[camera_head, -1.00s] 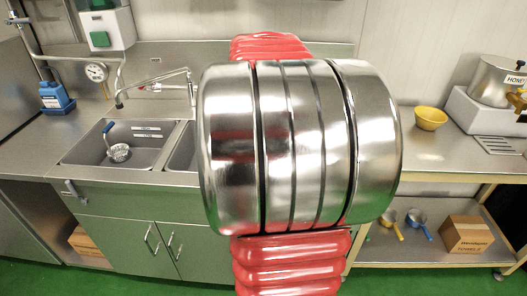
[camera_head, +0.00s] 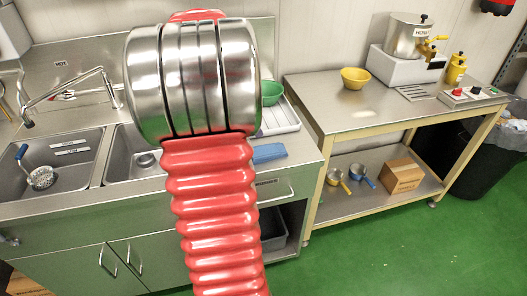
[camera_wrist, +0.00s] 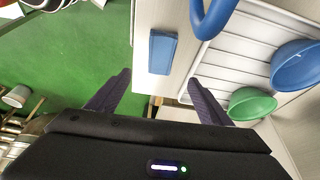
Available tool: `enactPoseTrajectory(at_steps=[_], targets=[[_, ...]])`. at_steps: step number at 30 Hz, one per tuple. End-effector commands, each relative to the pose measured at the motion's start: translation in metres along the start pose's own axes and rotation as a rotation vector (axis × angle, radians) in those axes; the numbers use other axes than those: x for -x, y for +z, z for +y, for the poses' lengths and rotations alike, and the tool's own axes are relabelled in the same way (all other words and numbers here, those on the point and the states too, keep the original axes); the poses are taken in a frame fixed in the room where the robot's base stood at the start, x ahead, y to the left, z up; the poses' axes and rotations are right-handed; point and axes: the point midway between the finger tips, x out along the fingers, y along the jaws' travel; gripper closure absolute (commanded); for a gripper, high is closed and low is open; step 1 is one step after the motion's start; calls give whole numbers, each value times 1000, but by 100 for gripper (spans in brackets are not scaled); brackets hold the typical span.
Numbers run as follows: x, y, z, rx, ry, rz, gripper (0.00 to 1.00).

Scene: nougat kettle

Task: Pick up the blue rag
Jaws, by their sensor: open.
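The blue rag (camera_head: 268,152) lies folded flat on the steel counter, right of the sinks and near the front edge, partly behind my arm in the head view. In the wrist view the blue rag (camera_wrist: 162,52) is a small rectangle on the pale counter, close to its edge. My gripper (camera_wrist: 159,80) shows in the wrist view with its two dark fingers apart and nothing between them. The rag is ahead of the fingertips, roughly between their lines. My gripper is not visible in the head view.
A white drainer tray (camera_wrist: 230,72) stands beside the rag, with a green bowl (camera_wrist: 252,104) and a blue bowl (camera_wrist: 297,65). A blue curved thing (camera_wrist: 212,14) looms close at the top. The sinks (camera_head: 50,165) are left. A steel table (camera_head: 380,108) stands right; green floor lies in front.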

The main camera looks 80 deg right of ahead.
Motion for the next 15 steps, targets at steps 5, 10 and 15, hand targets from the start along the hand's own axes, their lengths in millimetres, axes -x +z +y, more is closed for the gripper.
enactPoseTrajectory(at_steps=[5,10,15], targets=[[1,5,-2,10,-4,0,27],[-10,6,-2,14,-2,0,27],[-35,6,-2,14,-2,0,27]])
